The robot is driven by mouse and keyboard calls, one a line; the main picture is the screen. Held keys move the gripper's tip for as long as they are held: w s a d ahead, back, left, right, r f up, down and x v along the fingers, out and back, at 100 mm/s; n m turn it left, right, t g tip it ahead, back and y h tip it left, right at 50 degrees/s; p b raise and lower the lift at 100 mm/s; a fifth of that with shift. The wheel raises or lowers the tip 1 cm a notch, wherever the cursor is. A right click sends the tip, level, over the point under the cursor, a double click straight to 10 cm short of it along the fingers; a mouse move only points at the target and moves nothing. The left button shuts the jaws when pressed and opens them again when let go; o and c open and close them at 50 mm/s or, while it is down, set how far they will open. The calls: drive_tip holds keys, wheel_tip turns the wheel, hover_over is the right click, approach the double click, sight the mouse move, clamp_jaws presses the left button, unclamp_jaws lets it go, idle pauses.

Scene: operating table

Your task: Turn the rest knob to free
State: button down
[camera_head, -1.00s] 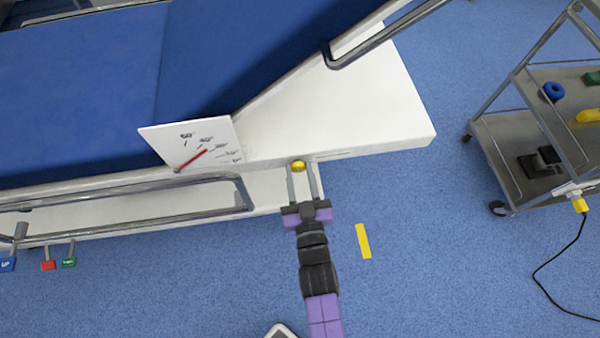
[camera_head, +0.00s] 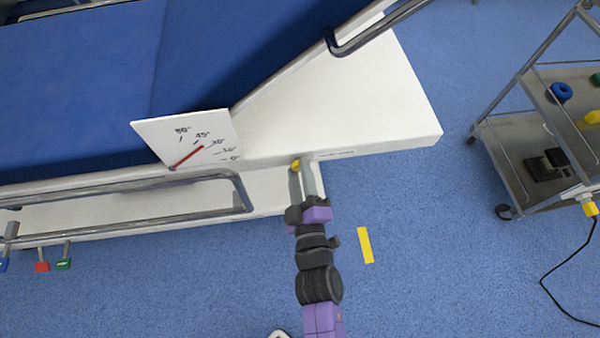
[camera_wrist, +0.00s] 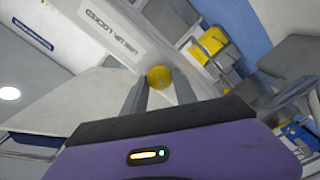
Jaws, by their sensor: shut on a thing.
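The yellow rest knob (camera_head: 296,163) sits on the white side of the operating table frame, under the raised backrest. My gripper (camera_head: 303,168) reaches up to it from below, and its two grey fingers are shut on the knob. In the wrist view the knob (camera_wrist: 159,77) shows as a round yellow end between my fingertips (camera_wrist: 160,88). Lettering reading "LOCKED" and "LINE UP" is on the white panel (camera_wrist: 120,30) beyond it. Which mark the knob points to cannot be told.
A white angle plate (camera_head: 160,135) with a red pointer (camera_head: 187,158) stands left of the knob. A metal side rail (camera_head: 215,175) runs along the table at left. A trolley (camera_head: 515,170) stands at right.

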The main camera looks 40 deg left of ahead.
drive_tip(key=n, duration=0.4)
drive_tip(key=shift+f+b, duration=0.1)
drive_tip(key=shift+b, duration=0.3)
drive_tip(key=shift+n, duration=0.3)
drive_tip(key=c, duration=1)
unclamp_jaws()
drive_tip(key=p+v, duration=0.1)
drive_tip(key=v, duration=0.7)
drive_tip(key=shift+a, duration=0.1)
